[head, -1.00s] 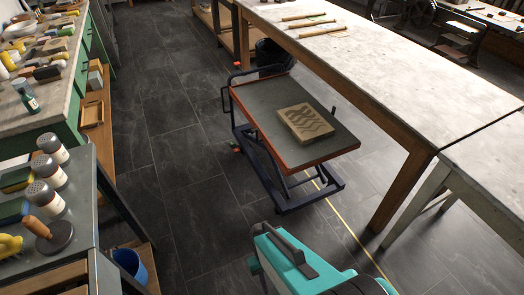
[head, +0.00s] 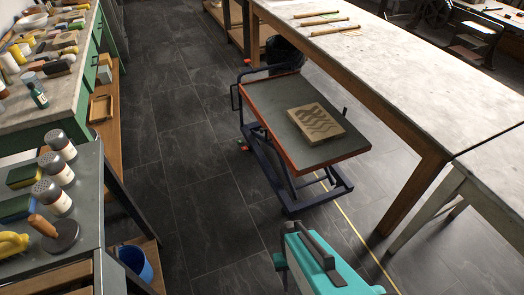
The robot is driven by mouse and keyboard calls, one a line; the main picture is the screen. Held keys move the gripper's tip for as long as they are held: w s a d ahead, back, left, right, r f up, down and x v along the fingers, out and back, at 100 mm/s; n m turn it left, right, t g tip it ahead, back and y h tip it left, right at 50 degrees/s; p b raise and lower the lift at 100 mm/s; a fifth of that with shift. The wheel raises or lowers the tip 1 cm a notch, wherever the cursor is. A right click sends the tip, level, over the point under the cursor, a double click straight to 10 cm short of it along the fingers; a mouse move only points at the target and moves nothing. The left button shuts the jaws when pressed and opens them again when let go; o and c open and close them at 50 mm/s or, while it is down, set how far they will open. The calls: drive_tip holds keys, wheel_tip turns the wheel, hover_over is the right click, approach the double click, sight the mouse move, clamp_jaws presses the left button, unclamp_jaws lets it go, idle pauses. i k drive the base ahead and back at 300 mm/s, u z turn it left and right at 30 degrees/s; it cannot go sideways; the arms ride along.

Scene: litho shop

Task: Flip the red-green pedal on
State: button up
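A small red-green pedal (head: 243,145) shows low on the left side of a lift cart, close to the dark floor. Its red and green parts are tiny here, and I cannot tell which way it is tipped. The lift cart (head: 283,131) has a dark grey top with an orange-red edge, a navy frame and a push handle at its far left end. A carved tan block lies on the cart's top (head: 315,123). My gripper is not in view, and nothing is seen touching the pedal.
Dark tiled floor (head: 200,190) is open left of the cart. A long worktable (head: 400,75) stands right of it, with a white-legged table (head: 490,165) nearer. A grey bench (head: 88,205) with shakers and a blue bucket (head: 135,262) are at left.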

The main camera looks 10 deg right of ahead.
sight(243, 147)
drive_tip(key=u, duration=0.05)
drive_tip(key=i, duration=1)
drive_tip(key=z, duration=0.05)
